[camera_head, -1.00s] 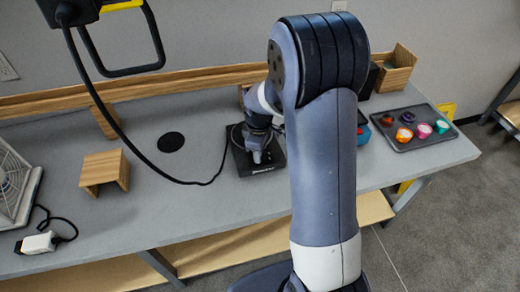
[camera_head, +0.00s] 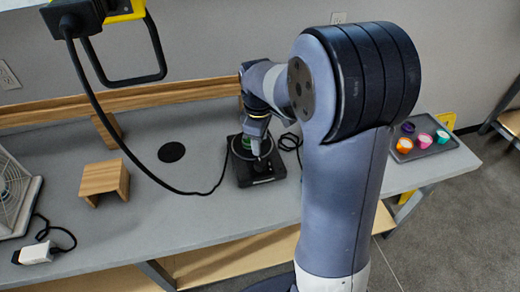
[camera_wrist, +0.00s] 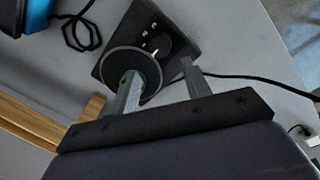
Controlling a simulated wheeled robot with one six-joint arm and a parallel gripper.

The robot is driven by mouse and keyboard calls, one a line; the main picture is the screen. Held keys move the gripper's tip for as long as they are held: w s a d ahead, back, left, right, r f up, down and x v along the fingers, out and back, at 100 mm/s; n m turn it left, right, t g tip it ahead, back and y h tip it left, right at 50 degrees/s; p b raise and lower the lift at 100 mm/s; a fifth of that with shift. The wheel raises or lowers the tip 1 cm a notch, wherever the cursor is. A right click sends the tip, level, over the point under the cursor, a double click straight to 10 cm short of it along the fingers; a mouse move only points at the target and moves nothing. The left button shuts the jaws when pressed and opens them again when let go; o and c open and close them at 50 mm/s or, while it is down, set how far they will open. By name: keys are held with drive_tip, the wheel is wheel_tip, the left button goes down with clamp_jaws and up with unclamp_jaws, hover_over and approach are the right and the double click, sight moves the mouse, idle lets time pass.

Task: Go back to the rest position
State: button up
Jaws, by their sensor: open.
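My gripper (camera_head: 257,163) is low over a black box-shaped device (camera_head: 268,178) on the grey workbench. In the wrist view its two fingers (camera_wrist: 160,72) are apart, and nothing shows clasped between them. The device (camera_wrist: 172,32) has small buttons or knobs and a round dark disc (camera_wrist: 122,62) beside the left finger. A small green part shows at the device (camera_head: 240,144), mostly hidden by the wrist. Whether a finger touches the device or the disc I cannot tell.
A dark tray (camera_head: 432,150) with small coloured cups stands at the right, partly behind my arm. A wooden stand (camera_head: 103,180), a black disc (camera_head: 171,152) and a fan-like unit (camera_head: 12,190) are left. A black cable (camera_head: 130,152) hangs down from above and crosses the bench.

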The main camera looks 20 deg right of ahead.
sight(261, 163)
drive_tip(key=shift+r, duration=0.55)
drive_tip(key=shift+f, duration=0.1)
drive_tip(key=f, duration=1)
drive_tip(key=shift+w+d+f, duration=0.2)
drive_tip(key=shift+w+f, duration=0.05)
drive_tip(key=shift+f, duration=0.15)
drive_tip(key=shift+r, duration=0.1)
